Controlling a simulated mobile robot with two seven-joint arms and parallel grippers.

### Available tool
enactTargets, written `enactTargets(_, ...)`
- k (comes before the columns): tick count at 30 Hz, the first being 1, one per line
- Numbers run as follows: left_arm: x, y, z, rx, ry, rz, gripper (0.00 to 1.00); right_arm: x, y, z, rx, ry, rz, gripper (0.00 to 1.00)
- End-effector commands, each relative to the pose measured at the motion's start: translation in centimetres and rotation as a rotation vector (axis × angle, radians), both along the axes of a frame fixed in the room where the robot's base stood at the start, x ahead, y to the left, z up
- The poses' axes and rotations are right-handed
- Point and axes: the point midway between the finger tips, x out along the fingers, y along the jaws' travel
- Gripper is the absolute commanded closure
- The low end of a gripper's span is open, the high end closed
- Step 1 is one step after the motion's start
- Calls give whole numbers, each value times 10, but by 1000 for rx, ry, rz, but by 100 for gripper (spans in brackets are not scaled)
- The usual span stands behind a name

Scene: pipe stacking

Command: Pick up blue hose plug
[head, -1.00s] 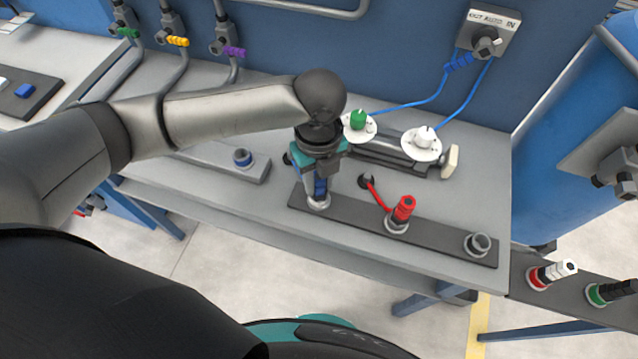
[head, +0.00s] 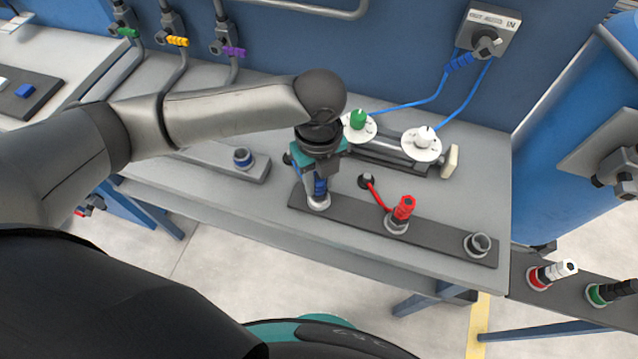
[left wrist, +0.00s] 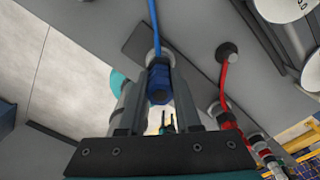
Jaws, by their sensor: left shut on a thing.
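The blue hose plug (head: 320,187) is upright at the left socket of the dark strip on the bench. In the left wrist view the blue plug (left wrist: 158,84) is between the two fingers, with a blue hose running up from it. My left gripper (head: 317,190) comes down from above and is shut on the plug. The plug's lower end meets the light socket ring (head: 319,203); I cannot tell how deep it sits. My right gripper does not show.
A red plug (head: 404,207) with a red hose and an empty socket (head: 478,242) are on the same strip to the right. White discs with a green knob (head: 358,119) and a white knob (head: 424,136) stand behind.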

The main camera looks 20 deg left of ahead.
Motion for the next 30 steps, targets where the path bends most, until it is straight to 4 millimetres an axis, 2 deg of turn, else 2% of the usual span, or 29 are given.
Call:
enactTargets(8,0,0,2,-1,-1,0,100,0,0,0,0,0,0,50)
enactTargets(14,1,0,17,-2,-3,0,100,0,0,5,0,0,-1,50)
enactTargets(19,2,-1,51,-2,-6,-1,100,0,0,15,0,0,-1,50)
enactTargets(30,1,-1,156,-2,-6,0,100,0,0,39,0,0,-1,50)
